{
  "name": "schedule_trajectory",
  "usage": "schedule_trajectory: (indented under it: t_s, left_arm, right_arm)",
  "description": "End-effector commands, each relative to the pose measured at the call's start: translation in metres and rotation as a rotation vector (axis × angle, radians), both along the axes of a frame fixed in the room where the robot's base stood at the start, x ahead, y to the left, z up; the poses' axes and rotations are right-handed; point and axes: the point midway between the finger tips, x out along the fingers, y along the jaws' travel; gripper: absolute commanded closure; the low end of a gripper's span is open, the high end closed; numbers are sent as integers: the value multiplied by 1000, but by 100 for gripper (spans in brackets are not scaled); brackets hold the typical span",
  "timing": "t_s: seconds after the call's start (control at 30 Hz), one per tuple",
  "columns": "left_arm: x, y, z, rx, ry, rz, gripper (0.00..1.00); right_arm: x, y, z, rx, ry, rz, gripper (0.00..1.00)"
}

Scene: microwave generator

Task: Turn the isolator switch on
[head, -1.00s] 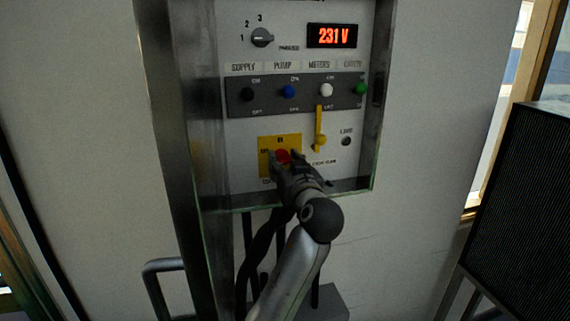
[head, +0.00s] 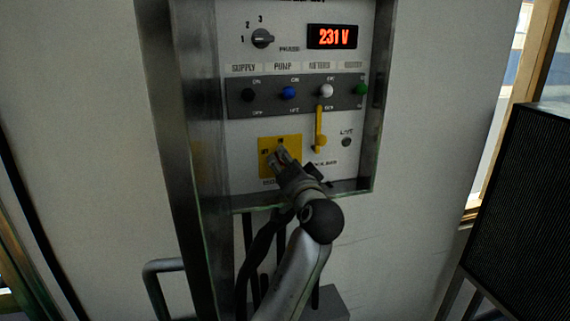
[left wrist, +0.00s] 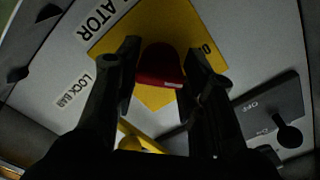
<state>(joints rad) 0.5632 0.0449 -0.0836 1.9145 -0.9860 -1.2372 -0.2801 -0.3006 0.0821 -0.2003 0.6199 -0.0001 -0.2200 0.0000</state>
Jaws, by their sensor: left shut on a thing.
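The isolator switch is a red knob (left wrist: 160,66) on a yellow plate (head: 294,143) at the lower part of the panel. My left gripper (head: 277,154) is at the plate, its fingers on either side of the knob and shut on it. In the left wrist view the knob sits between the two dark fingers (left wrist: 163,60), and the plate shows a "0" mark. In the head view the gripper hides most of the knob, so its exact pointing is hard to tell. My right gripper is not in view.
A yellow lock bar (head: 320,127) hangs upright right of the plate. Above are a strip of coloured toggle switches (head: 308,92), a phase knob (head: 262,38) and a display (head: 332,36) reading 231 V. The metal cabinet frame (head: 187,150) stands out at the left.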

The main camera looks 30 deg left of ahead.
Motion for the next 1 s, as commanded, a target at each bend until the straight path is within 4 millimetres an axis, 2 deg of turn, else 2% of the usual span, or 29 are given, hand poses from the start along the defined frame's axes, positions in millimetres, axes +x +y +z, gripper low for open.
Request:
schedule_trajectory:
  t_s: [0.6,1.0]
  left_arm:
    - [0,-1,0,349,405,-2,86]
    - [1,-1,0,452,527,-4,86]
  right_arm:
    - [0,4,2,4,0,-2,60]
    - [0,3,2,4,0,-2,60]
